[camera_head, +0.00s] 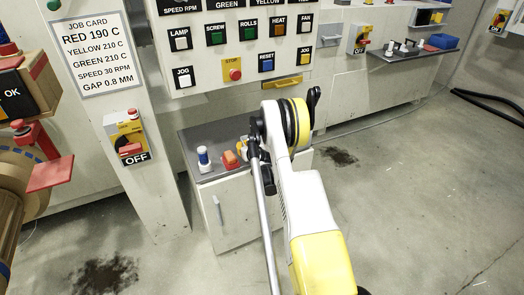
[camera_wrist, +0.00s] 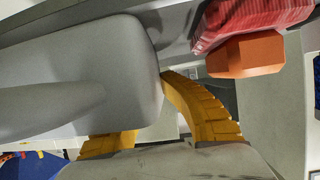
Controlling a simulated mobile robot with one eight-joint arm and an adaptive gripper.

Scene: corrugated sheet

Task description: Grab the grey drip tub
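In the wrist view a large, smooth grey rounded body (camera_wrist: 135,65) fills the left side, close to the camera. I cannot tell for sure whether it is the grey drip tub. My gripper (camera_wrist: 165,110) has two ribbed yellow fingers standing apart. The right finger curves up beside the grey body's right edge; most of the left finger is hidden behind it. I cannot see contact at the tips. In the head view my arm covers the gripper over the right part of the cabinet top, and no grey tub can be made out there.
A low cabinet (camera_head: 229,211) with a dark top stands below the control panel (camera_head: 238,48). A white-and-blue bottle-like item (camera_head: 204,160) and an orange-red item (camera_head: 230,160) stand on it. In the wrist view a red-and-orange item (camera_wrist: 245,55) sits upper right. Open floor (camera_head: 410,190) lies right.

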